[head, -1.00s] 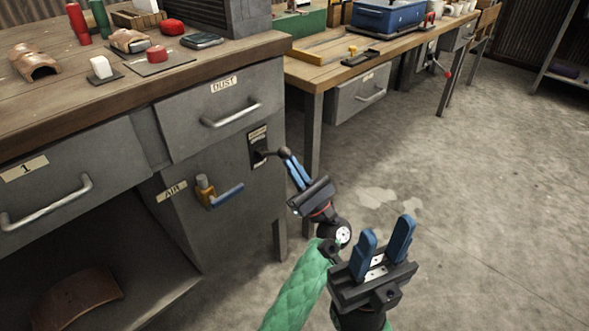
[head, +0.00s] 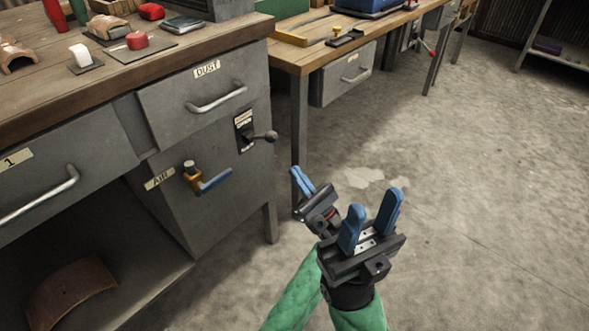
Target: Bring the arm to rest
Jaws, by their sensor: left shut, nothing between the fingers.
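My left gripper (head: 298,173) is shut and empty, with its blue fingers pointing up. It is in free space just right of the cabinet's front corner, below and to the right of the black lever (head: 268,136), with a gap between them. My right gripper (head: 376,203) is open and empty, with its two blue fingers spread upward. It is in front of and to the right of the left gripper, over the concrete floor, and partly hides the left arm's wrist.
The grey cabinet (head: 215,130) on the left has a DUST drawer handle (head: 216,98) and a blue-handled AIR valve (head: 213,182). A wooden bench (head: 310,55) with a drawer (head: 345,75) stands behind. The floor (head: 470,200) to the right is clear.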

